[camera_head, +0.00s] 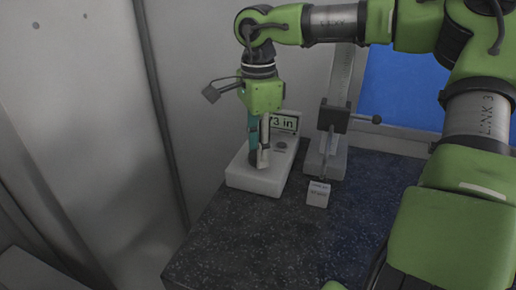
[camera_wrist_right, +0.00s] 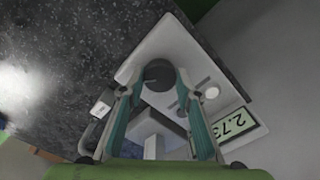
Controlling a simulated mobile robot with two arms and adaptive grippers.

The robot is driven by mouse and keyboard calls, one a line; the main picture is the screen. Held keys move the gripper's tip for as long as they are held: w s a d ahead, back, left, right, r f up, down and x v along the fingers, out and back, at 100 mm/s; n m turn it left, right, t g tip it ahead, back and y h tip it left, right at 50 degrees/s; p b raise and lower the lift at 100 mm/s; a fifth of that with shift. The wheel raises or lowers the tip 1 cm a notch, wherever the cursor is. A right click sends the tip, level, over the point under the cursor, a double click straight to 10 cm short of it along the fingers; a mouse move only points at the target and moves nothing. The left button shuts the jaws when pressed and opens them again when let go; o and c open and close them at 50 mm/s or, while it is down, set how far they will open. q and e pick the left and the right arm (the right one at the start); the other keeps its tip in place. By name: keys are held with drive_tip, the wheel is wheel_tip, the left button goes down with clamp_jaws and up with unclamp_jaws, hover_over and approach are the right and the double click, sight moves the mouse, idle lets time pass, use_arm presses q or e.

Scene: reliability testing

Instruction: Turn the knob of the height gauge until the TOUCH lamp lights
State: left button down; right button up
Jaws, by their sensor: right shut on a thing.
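My right gripper (camera_head: 260,160) points down at the white control box (camera_head: 245,182) and is shut on the dark knob (camera_wrist_right: 158,73), with one teal finger on each side. In the head view the fingers hide the knob. The display (camera_wrist_right: 236,124) reads 2.73; in the head view it shows partly, with "in". A round grey lamp (camera_wrist_right: 212,92) on the box looks unlit; its label is not readable. The height gauge (camera_head: 333,118) stands right of the box, its dark carriage on an upright column. A small white block (camera_head: 318,194) with print stands below and in front of it. I cannot tell whether the probe touches it.
The dark speckled table top (camera_head: 245,235) is clear in front of the box and block. A grey wall (camera_head: 85,110) stands close on the left. A blue panel (camera_head: 405,85) is behind the table. My right arm spans the right side.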

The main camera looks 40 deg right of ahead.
drive_tip(key=shift+r, duration=0.1)
drive_tip(key=o, duration=1.1)
wheel_tip(320, 180, up, 12)
idle(0.5)
